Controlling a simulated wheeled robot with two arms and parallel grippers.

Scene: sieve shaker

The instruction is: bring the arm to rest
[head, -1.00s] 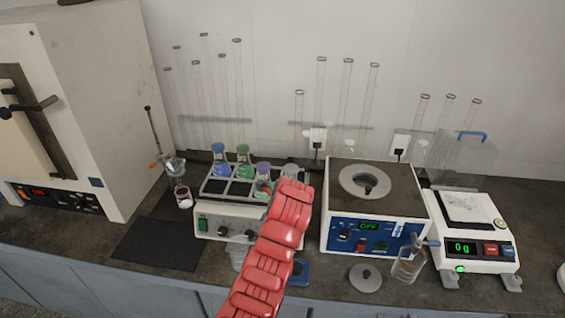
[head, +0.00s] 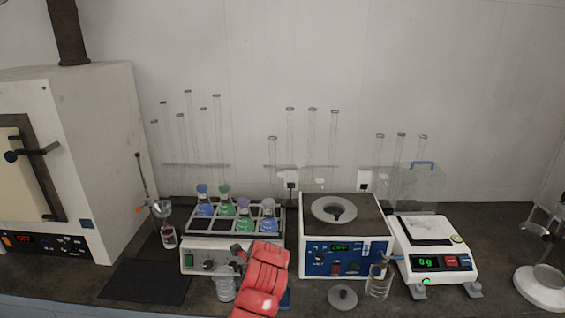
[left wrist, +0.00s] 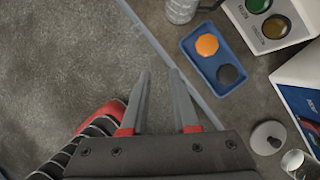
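My red arm (head: 262,285) shows at the bottom of the head view, in front of the bench. I cannot tell its fingertips there. In the left wrist view my left gripper (left wrist: 160,72) points over the grey floor and the bench edge. Its two grey fingers are apart with nothing between them. A red and black arm part of mine shows at the lower left of that view. My right gripper is not in view.
A blue tray (left wrist: 196,72) with orange and black discs lies by the bench edge. A flask rack device (head: 190,262), a blue-fronted machine (head: 376,255), a balance (head: 465,276) and a furnace (head: 105,130) stand on the bench. A beaker (head: 378,286) stands near the front.

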